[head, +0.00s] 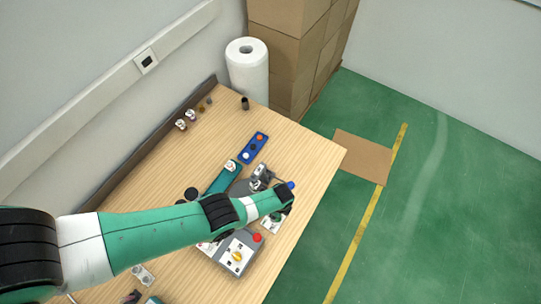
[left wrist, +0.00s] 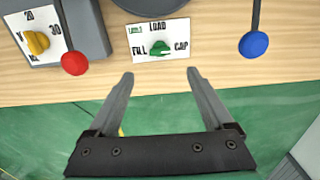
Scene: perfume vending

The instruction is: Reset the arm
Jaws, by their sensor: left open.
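My left arm reaches in from the left over the wooden table in the head view, and its end hides part of the machine there. My left gripper (left wrist: 161,73) is open and empty in the left wrist view, its fingers over the table's front edge. Beyond the fingertips are a LOAD/FILL/CAP panel with a green knob (left wrist: 159,48), a blue ball lever (left wrist: 254,44) on the right and a red ball lever (left wrist: 75,63) on the left. A yellow dial (left wrist: 37,43) sits at the upper left. My right gripper is not in view.
The wooden table (head: 310,152) holds a blue tray with round pieces (head: 253,147), small bottles (head: 186,119) and a paper roll (head: 247,70) at the back. Cardboard boxes (head: 290,45) stand behind. A brown sheet (head: 362,158) lies on the open green floor at right.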

